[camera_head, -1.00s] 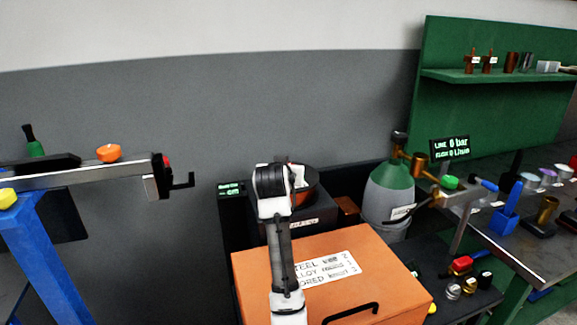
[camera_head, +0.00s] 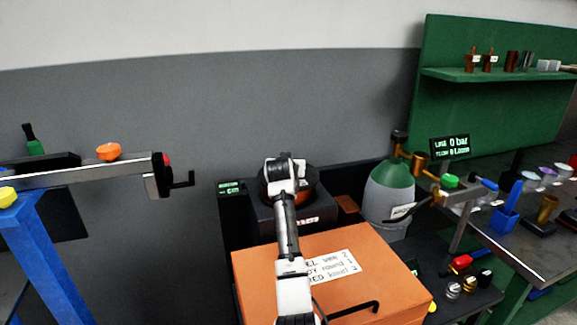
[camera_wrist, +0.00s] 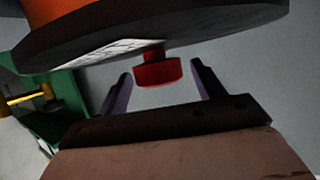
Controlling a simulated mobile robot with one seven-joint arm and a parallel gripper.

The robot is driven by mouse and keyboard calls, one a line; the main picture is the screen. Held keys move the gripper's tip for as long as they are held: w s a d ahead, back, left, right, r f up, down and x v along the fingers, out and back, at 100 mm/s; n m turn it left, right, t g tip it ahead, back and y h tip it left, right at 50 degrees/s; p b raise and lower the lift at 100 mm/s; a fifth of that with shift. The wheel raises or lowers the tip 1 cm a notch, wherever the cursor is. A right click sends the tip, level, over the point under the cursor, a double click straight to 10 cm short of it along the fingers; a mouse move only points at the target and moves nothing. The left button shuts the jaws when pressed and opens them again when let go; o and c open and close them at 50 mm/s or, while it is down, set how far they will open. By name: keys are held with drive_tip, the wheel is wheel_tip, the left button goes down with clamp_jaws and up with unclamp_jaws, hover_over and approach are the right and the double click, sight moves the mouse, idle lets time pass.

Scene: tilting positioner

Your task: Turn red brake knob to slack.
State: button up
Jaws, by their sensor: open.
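The red brake knob (camera_wrist: 157,73) shows in the wrist view as a short red cylinder on a stub below the dark round plate (camera_wrist: 225,28) of the positioner. An orange part (camera_wrist: 65,8) is on the plate's other side. My gripper (camera_wrist: 160,68) is open, with one finger on each side of the knob and a visible gap to both. I cannot tell how deep the knob sits between the fingers. In the head view the positioner's dark base (camera_head: 312,226) stands behind the orange box. My wrist covers much of the plate there, and the knob is hidden.
The orange box (camera_head: 350,295) with a black handle lies under my arm. A green-topped gas cylinder (camera_head: 390,190) stands to the right, by a crowded bench (camera_head: 510,240). A metal rail on a blue stand (camera_head: 50,250) is at left. Grey wall lies behind.

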drive_tip(key=shift+w+f, duration=0.1)
drive_tip(key=shift+w, duration=0.15)
drive_tip(key=c, duration=1)
drive_tip(key=shift+d+n+y, duration=0.1)
drive_tip(key=shift+n+y, duration=0.2)
drive_tip(key=n+y, duration=0.2)
drive_tip(key=y, duration=0.1)
drive_tip(key=shift+n, duration=0.3)
drive_tip(key=shift+n+g+y+b, duration=0.9)
drive_tip(key=shift+n+y+b, duration=0.35)
drive_tip(key=shift+n+y, duration=0.85)
drive_tip(key=shift+y, duration=0.4)
